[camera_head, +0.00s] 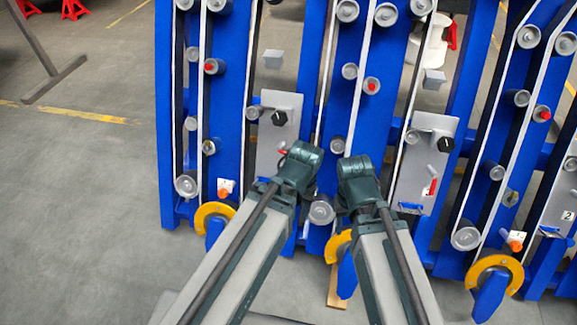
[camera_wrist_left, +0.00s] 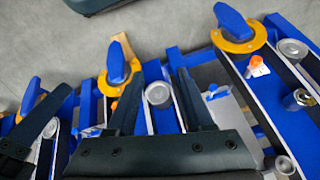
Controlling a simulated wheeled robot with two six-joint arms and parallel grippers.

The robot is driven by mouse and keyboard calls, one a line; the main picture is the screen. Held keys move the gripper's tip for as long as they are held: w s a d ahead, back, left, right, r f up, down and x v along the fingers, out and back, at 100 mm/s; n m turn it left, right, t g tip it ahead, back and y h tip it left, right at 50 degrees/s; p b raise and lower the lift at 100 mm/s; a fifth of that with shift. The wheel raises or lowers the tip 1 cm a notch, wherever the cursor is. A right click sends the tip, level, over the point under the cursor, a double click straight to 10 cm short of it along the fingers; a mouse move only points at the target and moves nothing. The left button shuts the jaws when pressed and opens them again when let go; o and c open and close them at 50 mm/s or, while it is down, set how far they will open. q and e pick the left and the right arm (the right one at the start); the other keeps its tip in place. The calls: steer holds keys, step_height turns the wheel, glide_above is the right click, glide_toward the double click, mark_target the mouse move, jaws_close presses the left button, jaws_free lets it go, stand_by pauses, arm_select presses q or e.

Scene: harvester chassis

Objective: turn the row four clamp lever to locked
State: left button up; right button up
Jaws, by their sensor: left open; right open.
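Blue levers with yellow collars stand along the bottom of the blue chassis: a left one (camera_head: 213,230), a middle one (camera_head: 347,274) and a right one (camera_head: 489,297). Red-handled levers sit on grey plates, one (camera_head: 432,187) right of my right arm. I cannot tell which lever is row four's. My left gripper (camera_head: 300,165) is in front of the chassis; its fingers are hidden in the head view. In the left wrist view it (camera_wrist_left: 160,73) is open and empty, near a blue lever (camera_wrist_left: 118,65) and a grey roller (camera_wrist_left: 158,93). My right gripper (camera_head: 357,178) is close beside it, fingers hidden.
Rollers and white belts run up the blue chassis (camera_head: 165,110). Small orange knobs with white tags (camera_head: 516,243) project low on it. A number 2 tag (camera_head: 568,215) is at the right edge. Grey floor (camera_head: 80,200) is free at the left; red stands (camera_head: 74,8) are far back.

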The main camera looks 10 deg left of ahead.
arm_select(q)
steer(key=w+a+f+n+t+h+b, duration=0.1)
steer(key=w+a+f+b, duration=0.1)
steer(key=f+b, duration=1.05)
steer(key=w+a+f+n+b, duration=0.1)
steer(key=a+f+b, duration=0.2)
steer(key=f+b, duration=1)
steer(key=w+d+f+n+t+h+b, duration=0.1)
steer(key=w+d+f+t+h+b, duration=0.2)
steer(key=w+f+b, duration=0.4)
steer(key=w+r+n+t+h+b, duration=0.2)
steer(key=w+r+n+t+h, duration=0.3)
steer(key=w+r+t, duration=0.3)
steer(key=w+a+r+n+t+y, duration=0.3)
steer(key=w+a+r+n+t, duration=0.1)
steer(key=a+r+n, duration=0.4)
step_height(320, 180, up, 3)
steer(key=shift+a+f+t+y, duration=0.2)
steer(key=shift+a+t+y, duration=0.2)
steer(key=shift+a+t, duration=0.5)
steer(key=shift+w, duration=0.15)
